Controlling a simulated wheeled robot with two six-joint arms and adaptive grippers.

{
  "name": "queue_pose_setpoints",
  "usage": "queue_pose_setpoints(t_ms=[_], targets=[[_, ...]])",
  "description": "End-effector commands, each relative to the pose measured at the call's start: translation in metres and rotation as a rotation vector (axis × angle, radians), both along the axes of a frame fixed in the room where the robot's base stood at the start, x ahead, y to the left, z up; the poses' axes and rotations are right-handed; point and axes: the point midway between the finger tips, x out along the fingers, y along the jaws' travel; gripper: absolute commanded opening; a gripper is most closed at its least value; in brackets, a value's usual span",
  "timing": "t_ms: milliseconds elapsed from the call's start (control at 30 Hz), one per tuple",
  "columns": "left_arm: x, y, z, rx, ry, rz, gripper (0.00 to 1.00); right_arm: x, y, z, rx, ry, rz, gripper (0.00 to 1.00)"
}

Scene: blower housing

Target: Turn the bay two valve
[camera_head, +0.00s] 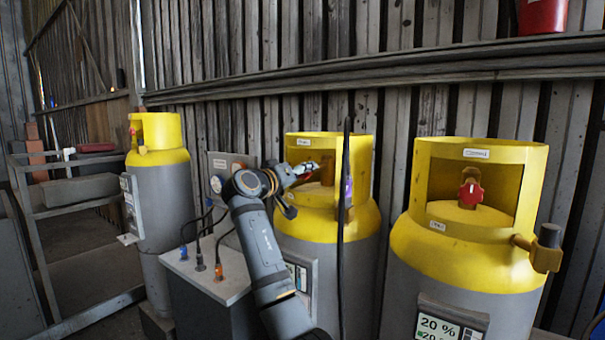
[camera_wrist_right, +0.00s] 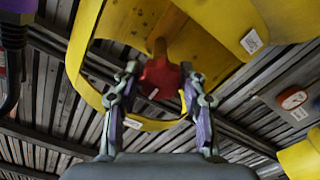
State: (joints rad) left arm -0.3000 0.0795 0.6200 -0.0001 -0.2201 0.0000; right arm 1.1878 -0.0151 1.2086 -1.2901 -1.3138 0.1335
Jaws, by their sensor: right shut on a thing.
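Three grey gas cylinders with yellow collars stand in a row: left (camera_head: 160,205), middle (camera_head: 330,270) and right (camera_head: 470,255). I cannot read their bay labels. My right gripper (camera_head: 308,170) reaches into the opening of the middle cylinder's collar. In the right wrist view, the gripper (camera_wrist_right: 160,80) is shut on a red valve knob (camera_wrist_right: 158,76), with one finger on each side of it. In the head view the fingers mostly hide this knob. The right cylinder's red knob (camera_head: 471,189) shows clear inside its collar. My left gripper is not in view.
A black hose (camera_head: 345,240) hangs in front of the middle cylinder, close to the gripper. A grey cabinet (camera_head: 205,275) with cables stands left of my arm. A metal rack (camera_head: 60,205) is at far left, and a plank wall (camera_head: 400,110) stands behind.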

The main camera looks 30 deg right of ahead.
Motion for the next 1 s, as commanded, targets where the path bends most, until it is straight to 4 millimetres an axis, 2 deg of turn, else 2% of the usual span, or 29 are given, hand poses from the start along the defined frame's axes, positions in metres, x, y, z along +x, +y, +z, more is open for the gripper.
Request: queue_pose_setpoints(t_ms=[67, 100, 233, 533, 633, 1000], targets=[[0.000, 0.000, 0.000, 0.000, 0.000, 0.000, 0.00, 0.000, 0.000, 0.000, 0.001, -0.001, 0.001, 0.11], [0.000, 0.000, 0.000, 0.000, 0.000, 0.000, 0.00, 0.000, 0.000, 0.000, 0.001, -0.001, 0.001, 0.46], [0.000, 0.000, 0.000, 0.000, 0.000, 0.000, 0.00, 0.000, 0.000, 0.000, 0.001, -0.001, 0.001, 0.64], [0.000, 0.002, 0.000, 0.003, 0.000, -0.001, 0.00, 0.000, 0.001, 0.000, 0.001, 0.000, 0.001, 0.65], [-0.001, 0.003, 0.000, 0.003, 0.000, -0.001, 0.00, -0.002, 0.008, -0.001, 0.001, 0.000, 0.003, 0.65], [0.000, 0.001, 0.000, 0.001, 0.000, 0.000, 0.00, -0.034, 0.085, -0.001, 0.003, 0.000, 0.004, 0.65]])
